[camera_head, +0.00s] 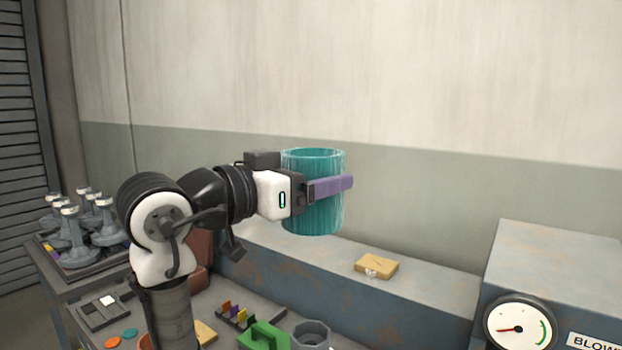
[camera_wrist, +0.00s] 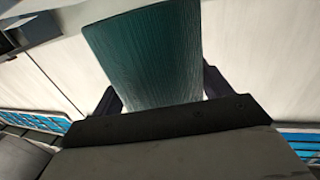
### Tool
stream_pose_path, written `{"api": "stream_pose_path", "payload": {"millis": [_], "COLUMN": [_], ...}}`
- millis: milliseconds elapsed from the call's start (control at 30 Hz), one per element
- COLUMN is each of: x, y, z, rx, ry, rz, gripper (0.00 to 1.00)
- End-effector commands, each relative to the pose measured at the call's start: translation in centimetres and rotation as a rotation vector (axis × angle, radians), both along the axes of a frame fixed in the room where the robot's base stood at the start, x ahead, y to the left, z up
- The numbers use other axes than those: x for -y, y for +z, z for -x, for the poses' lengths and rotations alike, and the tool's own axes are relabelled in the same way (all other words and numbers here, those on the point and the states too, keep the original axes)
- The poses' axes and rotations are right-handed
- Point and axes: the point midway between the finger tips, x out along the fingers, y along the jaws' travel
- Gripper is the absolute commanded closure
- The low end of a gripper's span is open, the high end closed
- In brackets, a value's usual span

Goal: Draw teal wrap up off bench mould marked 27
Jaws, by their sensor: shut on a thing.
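The teal wrap (camera_head: 314,215) is an upright, open-ended ribbed cylinder. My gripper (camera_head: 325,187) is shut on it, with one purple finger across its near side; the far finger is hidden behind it. The wrap is held in the air, clear of the surfaces below. In the wrist view the teal wrap (camera_wrist: 145,55) fills the space between the two dark fingers of my gripper (camera_wrist: 160,85). No mark 27 can be read. A grey hexagonal piece (camera_head: 312,333) stands on the bench below, cut by the lower frame edge; I cannot tell if it is the mould.
A yellow block (camera_head: 377,266) lies on the ledge behind. A green block (camera_head: 264,337) and a coloured rack (camera_head: 237,316) are on the bench. Several grey mould-like pieces (camera_head: 78,245) stand at left. A gauge (camera_head: 520,326) is at lower right. The space around the wrap is free.

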Motion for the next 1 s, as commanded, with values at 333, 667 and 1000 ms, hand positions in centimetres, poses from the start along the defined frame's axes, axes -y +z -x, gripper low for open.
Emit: {"api": "stream_pose_path", "payload": {"millis": [333,667,1000], "x": [0.0,0.0,0.0], "y": [2.4,4.4,6.4], "z": [0.0,0.0,0.0], "rx": [0.000,0.000,0.000], "ry": [0.000,0.000,0.000], "rz": [0.000,0.000,0.000], "gripper": [0.45,0.45,0.45]}}
